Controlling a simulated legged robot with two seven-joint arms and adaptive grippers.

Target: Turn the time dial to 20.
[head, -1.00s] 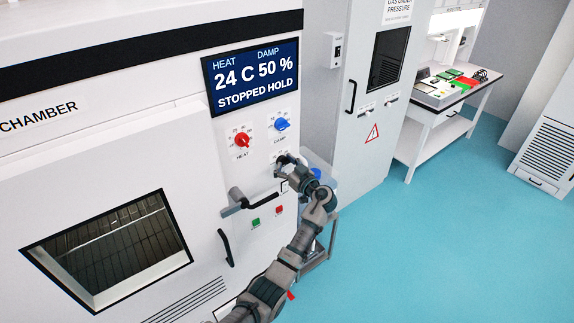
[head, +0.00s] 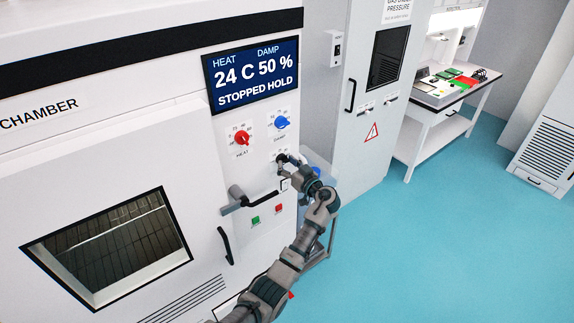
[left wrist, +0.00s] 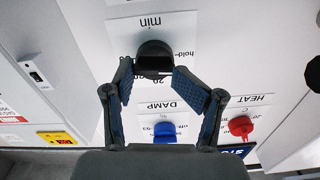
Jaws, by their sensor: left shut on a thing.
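The time dial is a black round knob (left wrist: 154,57) on a white plate marked "min" and "hold" in the left wrist view, where the panel appears upside down. My left gripper (left wrist: 152,78) has its fingers on both sides of this knob and is shut on it. In the head view my left gripper (head: 287,162) is at the panel below the blue damp dial (head: 281,123) and largely hides the time dial. The dial's setting cannot be read for sure. The display (head: 252,77) reads 24 C, 50 %, STOPPED HOLD. My right gripper is not in view.
The red heat dial (head: 242,138) is left of the blue one. A door handle (head: 236,197), a green button (head: 255,221) and a red button (head: 278,209) are below. A grey cabinet (head: 352,135) stands to the right. The blue floor beyond is clear.

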